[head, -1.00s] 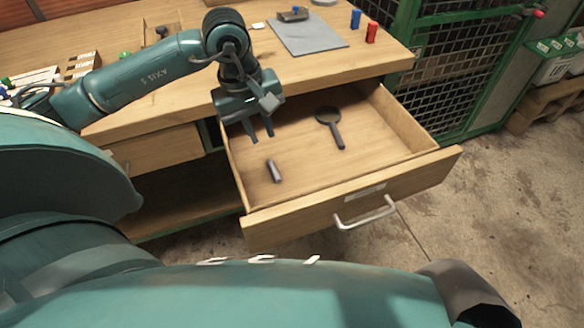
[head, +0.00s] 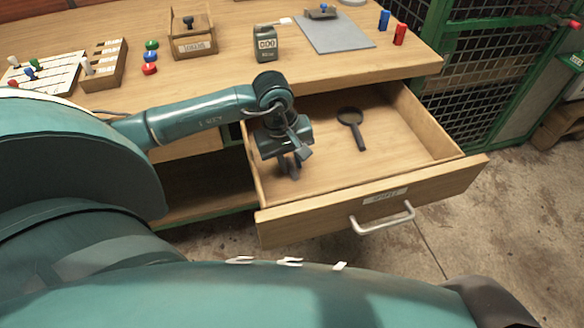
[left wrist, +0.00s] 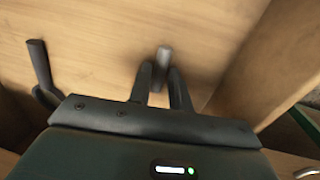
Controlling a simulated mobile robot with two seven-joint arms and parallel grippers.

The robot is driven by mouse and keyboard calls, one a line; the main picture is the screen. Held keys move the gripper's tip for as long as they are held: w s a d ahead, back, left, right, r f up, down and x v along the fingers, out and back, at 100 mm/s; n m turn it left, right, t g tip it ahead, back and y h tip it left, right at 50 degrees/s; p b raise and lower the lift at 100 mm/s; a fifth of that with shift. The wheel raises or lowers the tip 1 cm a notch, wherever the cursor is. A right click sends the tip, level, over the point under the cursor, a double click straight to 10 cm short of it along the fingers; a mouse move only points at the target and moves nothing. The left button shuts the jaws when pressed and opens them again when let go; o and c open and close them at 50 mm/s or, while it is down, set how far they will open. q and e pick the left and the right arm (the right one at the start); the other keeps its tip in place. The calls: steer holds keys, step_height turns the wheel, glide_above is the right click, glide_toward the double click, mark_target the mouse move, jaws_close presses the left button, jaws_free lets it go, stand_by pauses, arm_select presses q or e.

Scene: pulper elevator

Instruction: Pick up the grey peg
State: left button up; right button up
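The grey peg (left wrist: 164,53) lies on the floor of the open drawer (head: 370,192). In the left wrist view its far end shows beyond my fingertips, and its near part runs between the fingers. My left gripper (head: 290,168) is low inside the drawer at its left side, pointing down. In the left wrist view the left gripper (left wrist: 160,72) is open, with its two fingers on either side of the peg. Contact with the peg cannot be made out. In the head view the gripper hides the peg. My right gripper is not in view.
A dark magnifying glass (head: 351,117) lies in the drawer, right of my gripper. The drawer walls stand close around. The bench top (head: 215,75) above holds a counter box (head: 265,44), a grey mat (head: 335,33) and coloured pieces. The drawer's right part is clear.

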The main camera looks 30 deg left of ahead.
arm_select(q)
steer(key=shift+f, duration=0.25)
jaws_close()
steer(key=shift+r, duration=0.15)
